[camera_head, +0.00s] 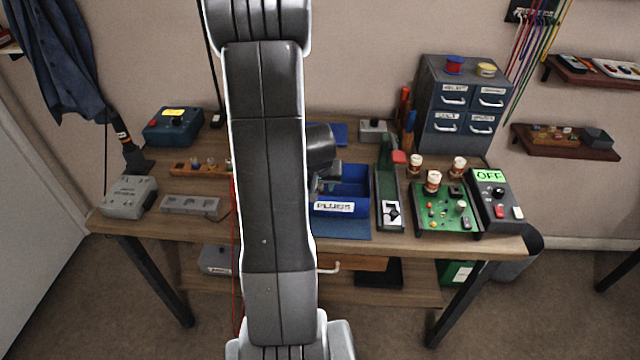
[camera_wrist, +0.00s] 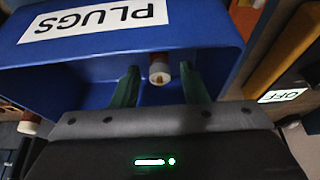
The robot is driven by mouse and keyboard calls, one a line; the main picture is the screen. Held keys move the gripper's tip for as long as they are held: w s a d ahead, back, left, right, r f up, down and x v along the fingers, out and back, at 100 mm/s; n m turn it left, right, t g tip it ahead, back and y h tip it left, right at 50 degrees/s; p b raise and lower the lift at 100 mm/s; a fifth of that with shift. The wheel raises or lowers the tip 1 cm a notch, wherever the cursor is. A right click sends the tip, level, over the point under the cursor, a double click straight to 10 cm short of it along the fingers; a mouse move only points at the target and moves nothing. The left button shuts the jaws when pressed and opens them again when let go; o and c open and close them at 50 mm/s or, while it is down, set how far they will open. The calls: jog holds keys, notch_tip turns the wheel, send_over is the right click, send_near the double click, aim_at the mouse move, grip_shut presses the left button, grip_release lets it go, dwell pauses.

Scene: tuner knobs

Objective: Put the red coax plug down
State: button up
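The blue bin marked PLUGS (camera_head: 352,208) stands mid-table in the head view. In the wrist view its labelled blue wall (camera_wrist: 200,25) fills the top. My gripper (camera_wrist: 159,68) has two green fingers in the wrist view. A plug (camera_wrist: 160,68) with a whitish body, a reddish-brown band and a gold tip shows between them. A narrow gap shows on each side of the plug, so the fingers look open. The blue bin is right behind it; I cannot tell whether the plug touches the bin. In the head view my arm hides much of the gripper, and the plug cannot be made out.
A green stand (camera_head: 388,200) is close to the right of the bin. Right of it are a green circuit board (camera_head: 425,222) with several knobs and a box reading OFF (camera_head: 490,200). Grey drawers (camera_head: 458,100) stand behind. Another whitish plug (camera_wrist: 28,127) shows at the wrist view's left.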

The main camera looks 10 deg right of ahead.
jog(key=shift+r, duration=0.1)
jog(key=shift+r+p, duration=0.2)
jog(key=shift+p, duration=0.1)
jog(key=v, duration=1.1)
jog(key=shift+s+r, duration=0.25)
jog(key=shift+r, duration=0.05)
